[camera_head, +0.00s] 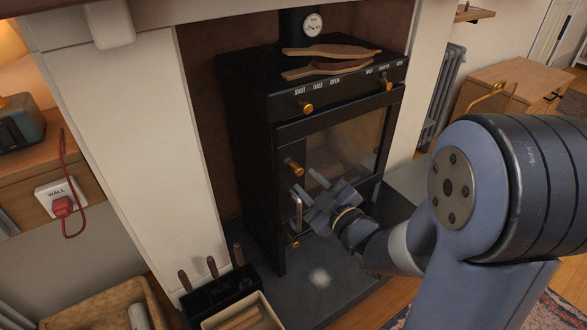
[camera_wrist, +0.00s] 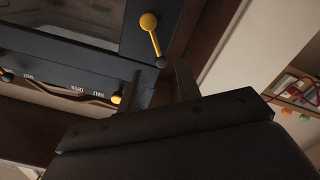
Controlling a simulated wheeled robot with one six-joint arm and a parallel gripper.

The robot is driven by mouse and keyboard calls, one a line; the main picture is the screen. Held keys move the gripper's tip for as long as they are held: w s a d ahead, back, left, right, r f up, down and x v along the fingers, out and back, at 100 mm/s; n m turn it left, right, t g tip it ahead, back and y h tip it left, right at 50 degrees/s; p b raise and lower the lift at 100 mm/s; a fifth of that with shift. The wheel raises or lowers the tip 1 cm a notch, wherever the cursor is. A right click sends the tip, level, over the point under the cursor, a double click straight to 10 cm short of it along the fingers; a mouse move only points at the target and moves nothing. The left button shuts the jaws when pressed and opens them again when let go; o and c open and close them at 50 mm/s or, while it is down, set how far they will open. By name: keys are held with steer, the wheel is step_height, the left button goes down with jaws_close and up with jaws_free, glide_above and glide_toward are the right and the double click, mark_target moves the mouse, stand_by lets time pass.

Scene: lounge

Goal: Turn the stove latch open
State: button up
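The black stove (camera_head: 262,165) stands in the fireplace recess, its glass door (camera_head: 345,140) facing me and looking shut. A brass latch (camera_head: 293,167) is on the left side of the stove's front. In the wrist view, the latch (camera_wrist: 150,24) shows as a round knob with a short lever, beyond the fingertips. My gripper (camera_head: 312,192) is just below and right of the latch in the head view. Its two fingers (camera_wrist: 162,78) are apart, with nothing visible between them. I see no contact with the latch.
A black tool holder (camera_head: 220,288) stands at the lower left.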

mark_target(292, 165)
steer(key=b+x, duration=0.1)
steer(key=x, duration=0.6)
steer(key=shift+w+d, duration=0.1)
steer(key=shift+w, duration=0.05)
steer(key=shift+c, duration=0.5)
steer(key=shift+r, duration=0.1)
jaws_close()
